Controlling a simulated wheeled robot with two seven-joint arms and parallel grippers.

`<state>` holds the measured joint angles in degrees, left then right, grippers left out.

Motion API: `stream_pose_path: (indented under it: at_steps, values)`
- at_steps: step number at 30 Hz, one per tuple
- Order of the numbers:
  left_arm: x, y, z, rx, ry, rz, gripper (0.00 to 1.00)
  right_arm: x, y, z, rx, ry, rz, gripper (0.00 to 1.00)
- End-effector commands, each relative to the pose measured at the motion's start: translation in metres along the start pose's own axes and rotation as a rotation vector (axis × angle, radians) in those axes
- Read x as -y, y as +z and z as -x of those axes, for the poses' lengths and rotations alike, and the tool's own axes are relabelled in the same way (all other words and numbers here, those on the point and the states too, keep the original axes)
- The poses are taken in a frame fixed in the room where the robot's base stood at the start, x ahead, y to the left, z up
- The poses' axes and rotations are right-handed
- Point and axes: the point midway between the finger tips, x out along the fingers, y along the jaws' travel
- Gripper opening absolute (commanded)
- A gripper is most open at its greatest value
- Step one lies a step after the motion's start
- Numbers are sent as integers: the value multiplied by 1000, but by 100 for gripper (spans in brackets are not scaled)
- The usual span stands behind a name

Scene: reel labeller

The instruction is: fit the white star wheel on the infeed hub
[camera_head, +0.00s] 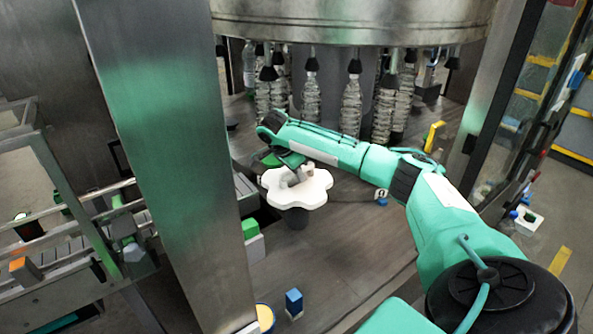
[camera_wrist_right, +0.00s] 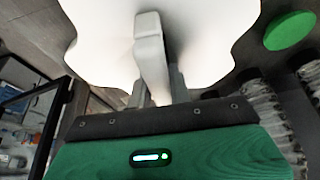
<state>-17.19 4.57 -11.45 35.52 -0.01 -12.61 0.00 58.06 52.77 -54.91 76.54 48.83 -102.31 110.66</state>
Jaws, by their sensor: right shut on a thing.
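The white star wheel (camera_head: 310,193) has a lobed rim and a raised grip on top. In the head view it sits over a dark round post or hub (camera_head: 296,218) that shows just below it; whether it is seated or held above cannot be told. My right gripper (camera_head: 292,178) is shut on the wheel's raised grip. In the right wrist view the white star wheel (camera_wrist_right: 210,35) fills the top, with its grip bar (camera_wrist_right: 150,50) between the fingers. My left gripper is not in view.
Clear bottles (camera_head: 351,105) hang under the large steel drum (camera_head: 350,22) behind. A steel pillar (camera_head: 165,140) stands to the left, beside a conveyor (camera_head: 75,245). A green-topped block (camera_head: 250,229) and a blue block (camera_head: 294,302) stand nearer. A green disc (camera_wrist_right: 290,31) shows in the wrist view.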

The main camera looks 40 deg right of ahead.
Motion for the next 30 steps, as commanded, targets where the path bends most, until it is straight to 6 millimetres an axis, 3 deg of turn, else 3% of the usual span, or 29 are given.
stream_pose_path:
  at_steps: [13, 24, 25, 28, 30]
  values:
    - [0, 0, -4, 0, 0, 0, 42, 0, 6, -15, 1, 0, -1, 0]
    - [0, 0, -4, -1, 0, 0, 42, 0, 7, -17, 0, -1, -1, 0]
    - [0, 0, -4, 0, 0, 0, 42, 0, 7, -17, 0, -1, -1, 24]
    - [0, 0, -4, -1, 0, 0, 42, 0, 7, -17, 0, 0, -1, 43]
    - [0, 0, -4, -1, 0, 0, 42, 0, 7, -17, 0, 0, 0, 45]
